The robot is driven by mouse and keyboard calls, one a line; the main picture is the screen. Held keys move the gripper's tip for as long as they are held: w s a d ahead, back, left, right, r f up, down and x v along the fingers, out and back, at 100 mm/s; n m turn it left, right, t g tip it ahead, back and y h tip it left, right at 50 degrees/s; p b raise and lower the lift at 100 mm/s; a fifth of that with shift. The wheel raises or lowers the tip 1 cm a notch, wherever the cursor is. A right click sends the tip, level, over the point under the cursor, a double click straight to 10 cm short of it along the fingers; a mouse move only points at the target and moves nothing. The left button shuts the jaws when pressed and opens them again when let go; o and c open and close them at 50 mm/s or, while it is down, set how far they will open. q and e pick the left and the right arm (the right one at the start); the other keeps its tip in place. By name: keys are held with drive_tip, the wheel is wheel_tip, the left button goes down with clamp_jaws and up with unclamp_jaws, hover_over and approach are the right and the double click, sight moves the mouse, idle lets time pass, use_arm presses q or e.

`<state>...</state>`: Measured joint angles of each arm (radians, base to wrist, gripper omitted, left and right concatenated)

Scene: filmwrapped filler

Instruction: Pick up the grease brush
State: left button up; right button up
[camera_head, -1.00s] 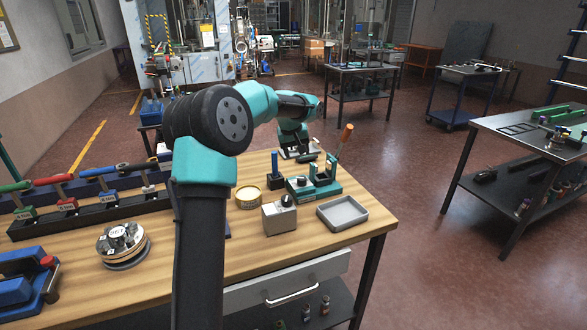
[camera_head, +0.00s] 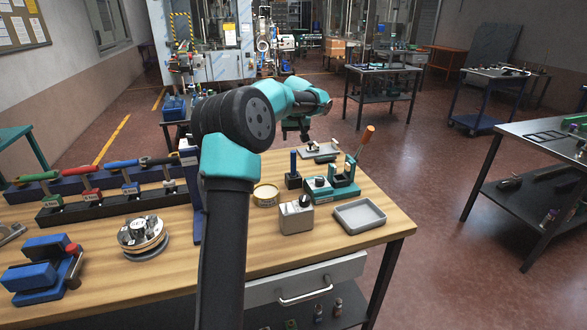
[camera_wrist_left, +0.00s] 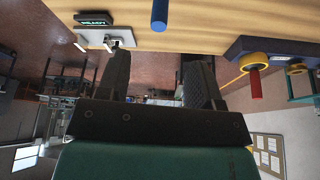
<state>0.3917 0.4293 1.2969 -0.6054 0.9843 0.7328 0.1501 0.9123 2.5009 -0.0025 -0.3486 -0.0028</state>
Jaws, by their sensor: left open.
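My left gripper (camera_head: 295,136) is open and empty above the back edge of the wooden bench; its two spread fingers also show in the left wrist view (camera_wrist_left: 158,62). A blue upright handle (camera_head: 293,161) stands in a small dark holder just below and in front of it. The blue handle also shows in the left wrist view (camera_wrist_left: 160,15), beyond the fingers and apart from them. An orange-handled tool (camera_head: 366,136) leans up from a teal fixture farther right. No bristles show, so I cannot tell for sure which handle is the grease brush. My right gripper is out of view.
A yellow-rimmed tin (camera_head: 266,195), a grey box (camera_head: 297,216), a teal fixture (camera_head: 328,188) and a grey tray (camera_head: 360,215) crowd the bench's right part. A grey plate device (camera_head: 320,151) lies behind. A tool rack (camera_head: 110,204) and a round device (camera_head: 143,236) are left.

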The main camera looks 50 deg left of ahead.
sight(293, 157)
use_arm(q)
drive_tip(key=x, duration=0.8)
drive_tip(key=shift+f, duration=0.15)
drive_tip(key=shift+w, duration=0.1)
drive_tip(key=shift+x, duration=2.6)
drive_tip(key=shift+a, duration=0.1)
drive_tip(key=shift+c, duration=0.2)
drive_tip(key=c, duration=0.9)
drive_tip(key=shift+c, duration=0.3)
wheel_tip(293, 157, up, 10)
drive_tip(key=shift+r, duration=0.1)
